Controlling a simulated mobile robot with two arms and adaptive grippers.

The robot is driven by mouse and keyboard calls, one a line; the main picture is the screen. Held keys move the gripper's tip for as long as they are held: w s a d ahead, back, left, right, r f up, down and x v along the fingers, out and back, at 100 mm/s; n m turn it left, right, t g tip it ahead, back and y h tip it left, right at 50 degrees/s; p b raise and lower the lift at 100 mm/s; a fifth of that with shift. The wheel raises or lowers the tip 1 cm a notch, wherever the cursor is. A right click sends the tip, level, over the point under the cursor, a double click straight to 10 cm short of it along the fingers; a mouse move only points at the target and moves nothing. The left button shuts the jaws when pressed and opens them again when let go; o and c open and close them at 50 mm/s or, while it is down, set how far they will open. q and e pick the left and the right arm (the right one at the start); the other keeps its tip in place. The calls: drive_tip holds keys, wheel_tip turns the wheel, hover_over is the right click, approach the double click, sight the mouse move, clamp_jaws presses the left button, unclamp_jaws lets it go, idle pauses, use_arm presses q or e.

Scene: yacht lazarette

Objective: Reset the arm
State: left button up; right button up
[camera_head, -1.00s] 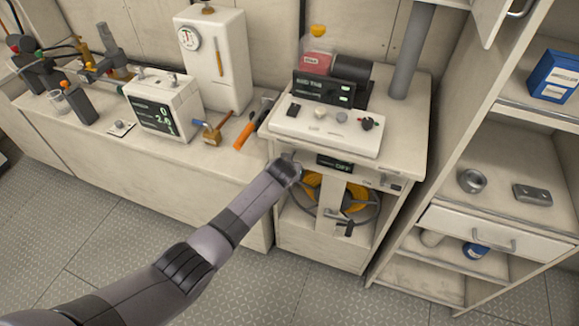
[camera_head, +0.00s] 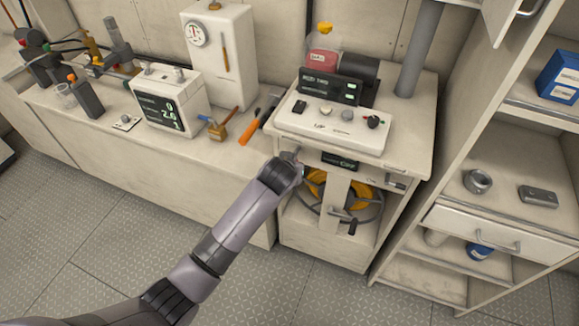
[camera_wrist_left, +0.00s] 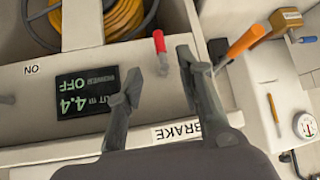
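My left arm reaches in from the lower left in the head view. Its gripper (camera_head: 291,163) is at the front of the cabinet with the white control panel, mostly hidden by my own wrist. In the left wrist view the gripper (camera_wrist_left: 155,75) is open, its two fingers apart. A red-tipped lever (camera_wrist_left: 159,42) stands between and just beyond the fingertips. I see no grip on it; whether a finger touches it is unclear. A BRAKE label (camera_wrist_left: 178,132) is beside the fingers. My right gripper is not in view.
A dark display (camera_wrist_left: 88,93) reads 4.4 and OFF. Below the cabinet top sits a yellow hose reel (camera_head: 318,186). An orange-handled tool (camera_head: 248,133) lies on the left bench. Shelves (camera_head: 425,275) stand at right. The floor (camera_head: 90,235) is clear.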

use_arm(q)
drive_tip(key=shift+v, duration=0.85)
drive_tip(key=s+a+f+g, duration=0.25)
drive_tip(key=s+f, duration=0.45)
drive_tip(key=f, duration=0.4)
drive_tip(key=s+a+f+g+b, duration=0.1)
drive_tip(key=s+a+f, duration=0.4)
drive_tip(key=f, duration=0.6)
drive_tip(key=s+a+f+g, duration=0.1)
drive_tip(key=s+a+f, duration=0.2)
drive_tip(key=s+f, duration=0.65)
drive_tip(key=s+a+f+g, duration=0.1)
drive_tip(key=s+a+f, duration=0.2)
drive_tip(key=s, duration=0.7)
drive_tip(key=s+a+f+g, duration=0.1)
drive_tip(key=s+a+f, duration=0.2)
drive_tip(key=s+f, duration=0.4)
drive_tip(key=s+a+f+m+g+y, duration=0.1)
drive_tip(key=s+a+f, duration=0.2)
drive_tip(key=s, duration=1.1)
wheel_tip(320, 180, down, 2)
drive_tip(key=shift+f+b, duration=0.25)
drive_tip(key=shift+b, duration=0.2)
